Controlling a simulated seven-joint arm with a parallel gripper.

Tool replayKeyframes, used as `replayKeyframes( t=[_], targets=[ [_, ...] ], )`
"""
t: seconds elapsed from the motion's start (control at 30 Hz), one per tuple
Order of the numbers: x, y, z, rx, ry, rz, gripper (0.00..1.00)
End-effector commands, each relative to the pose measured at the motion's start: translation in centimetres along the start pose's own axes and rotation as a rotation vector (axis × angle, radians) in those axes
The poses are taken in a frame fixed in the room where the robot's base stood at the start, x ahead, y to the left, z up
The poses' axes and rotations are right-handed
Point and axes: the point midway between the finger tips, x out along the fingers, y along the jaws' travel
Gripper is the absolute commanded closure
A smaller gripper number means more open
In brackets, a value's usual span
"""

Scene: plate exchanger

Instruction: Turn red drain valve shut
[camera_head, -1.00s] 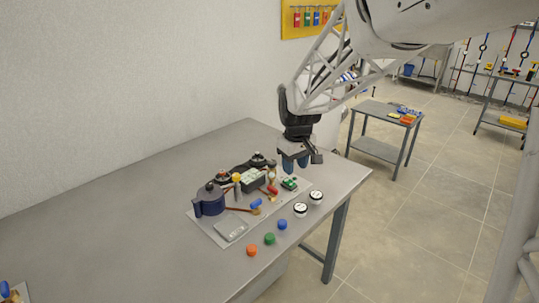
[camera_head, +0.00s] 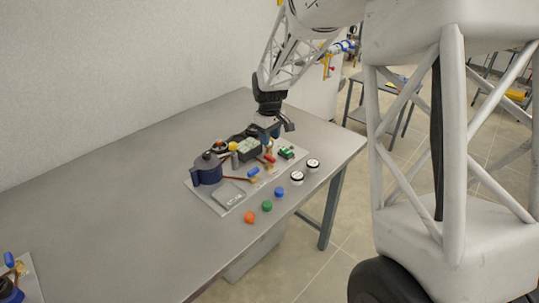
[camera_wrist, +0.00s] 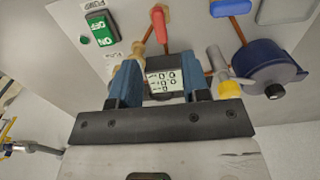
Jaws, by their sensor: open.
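The red drain valve (camera_head: 269,157) has a small red handle on a copper pipe, on the grey board of the exchanger rig. In the wrist view the red handle (camera_wrist: 159,22) stands upright in the picture at top centre, beyond the fingertips. My gripper (camera_head: 268,131) is above the back of the board, behind the red valve in the head view. Its two blue fingers (camera_wrist: 160,84) are spread apart with nothing held. A small digital display (camera_wrist: 164,80) shows between and beyond them. The gripper and red handle look apart.
A blue-handled valve (camera_wrist: 230,8), a dark blue pump (camera_head: 207,168) and a yellow knob (camera_wrist: 232,88) stand near. A green switch (camera_head: 286,152) is to the right.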

Motion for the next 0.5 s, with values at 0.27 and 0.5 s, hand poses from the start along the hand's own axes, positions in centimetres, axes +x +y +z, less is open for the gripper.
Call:
replayKeyframes(
  t=[0.27,0.5],
  targets=[
    [0.2,0.0,0.0,0.0,-0.001,0.0,0.57],
    [1.9,0.0,0.0,0.001,-0.001,0.0,0.57]
  ],
)
